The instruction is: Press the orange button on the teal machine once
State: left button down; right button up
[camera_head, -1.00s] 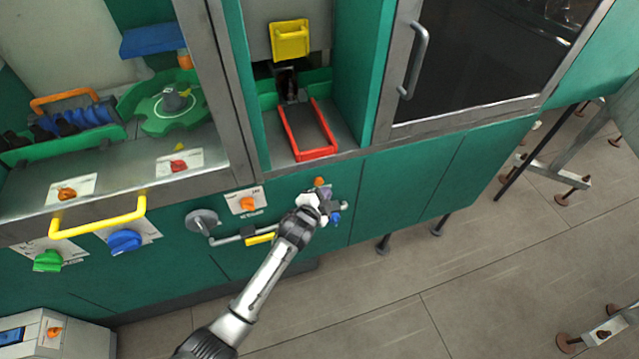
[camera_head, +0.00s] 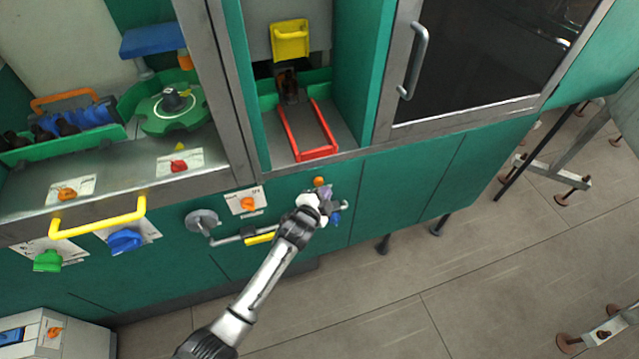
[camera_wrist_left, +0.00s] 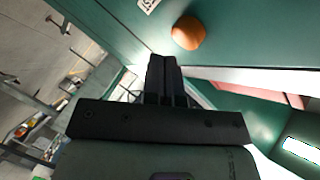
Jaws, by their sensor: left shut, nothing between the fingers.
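The teal machine (camera_head: 400,196) fills the middle of the head view. A small round orange button (camera_head: 319,181) sits on its front panel, below the red-framed chute. In the left wrist view the orange button (camera_wrist_left: 188,33) shows large and rounded, just beyond and right of my fingertips. My left gripper (camera_head: 324,197) is at the panel just below the button in the head view. In the wrist view its fingers (camera_wrist_left: 161,62) are shut together with nothing between them. A gap shows between fingertips and button in that picture; whether they touch the panel is unclear. My right gripper is not visible.
Another orange knob (camera_head: 248,203) on a white label and a grey bar with a yellow grip (camera_head: 260,238) lie left of my gripper. A yellow handle (camera_head: 98,217), blue knob (camera_head: 125,240) and green knob (camera_head: 47,261) are farther left.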

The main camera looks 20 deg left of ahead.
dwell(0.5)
pick_arm(q)
jog(key=shift+w+a, duration=0.1)
jog(key=shift+w+a, duration=0.25)
dwell(0.3)
